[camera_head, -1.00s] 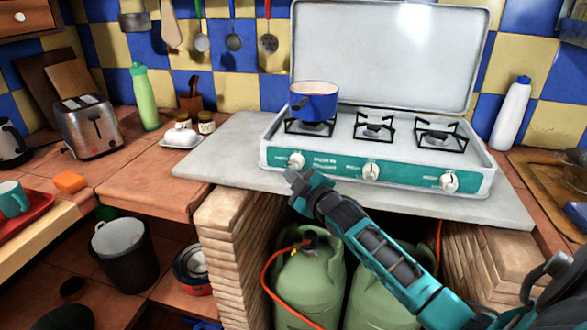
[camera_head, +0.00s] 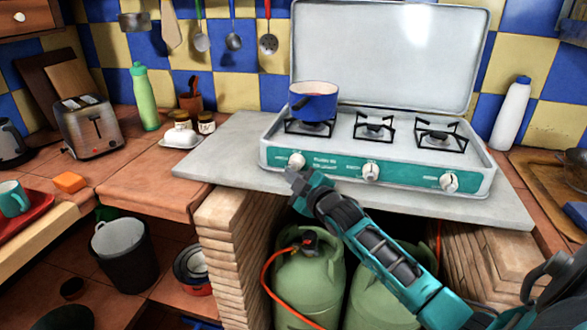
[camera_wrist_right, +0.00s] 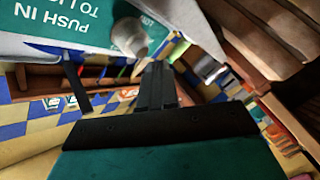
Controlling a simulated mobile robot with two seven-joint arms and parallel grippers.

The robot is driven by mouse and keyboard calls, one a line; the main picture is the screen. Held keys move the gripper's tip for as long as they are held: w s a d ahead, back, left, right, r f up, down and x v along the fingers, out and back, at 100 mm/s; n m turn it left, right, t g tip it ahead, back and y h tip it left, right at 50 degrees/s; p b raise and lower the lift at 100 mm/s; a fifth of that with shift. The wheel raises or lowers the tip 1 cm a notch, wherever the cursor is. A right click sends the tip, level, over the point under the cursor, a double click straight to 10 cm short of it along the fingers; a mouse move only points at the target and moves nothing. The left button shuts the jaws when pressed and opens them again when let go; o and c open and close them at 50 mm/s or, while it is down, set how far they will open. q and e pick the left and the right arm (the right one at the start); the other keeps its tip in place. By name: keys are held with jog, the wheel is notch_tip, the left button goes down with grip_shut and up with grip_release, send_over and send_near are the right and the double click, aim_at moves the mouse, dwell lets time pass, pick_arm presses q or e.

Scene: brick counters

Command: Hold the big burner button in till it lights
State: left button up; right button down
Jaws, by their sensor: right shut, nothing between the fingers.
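The camping stove (camera_head: 335,180) has a teal front panel with three white knobs. The left knob (camera_head: 297,160) sits beside printed lettering, below the burner under a blue pot (camera_head: 315,102). No flame shows there. In the right wrist view the panel lettering reads "PUSH IN TO L…", cut off, and a white knob (camera_wrist_right: 130,36) juts out beside it. My right gripper (camera_head: 292,178) is shut and empty, just below and in front of the left knob. Its fingers also show in the right wrist view (camera_wrist_right: 157,76); I cannot tell whether they touch the knob. My left gripper is not in view.
The middle knob (camera_head: 371,172) and right knob (camera_head: 449,182) are on the same panel. The stove lid (camera_head: 390,50) stands open behind. Green gas bottles (camera_head: 310,280) with an orange hose stand below the counter (camera_head: 225,150).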

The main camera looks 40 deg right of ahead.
jog(key=shift+w+d, duration=0.25)
jog(key=shift+d, duration=0.05)
jog(key=shift+w+d, duration=0.25)
jog(key=shift+d, duration=0.1)
dwell(2.2)
jog(key=shift+a, duration=0.1)
jog(key=shift+s+a+p, duration=0.55)
jog(key=shift+a+p, duration=0.05)
jog(key=s+a+p, duration=0.3)
jog(key=shift+s+a, duration=0.15)
jog(key=shift+a, duration=0.25)
dwell(0.3)
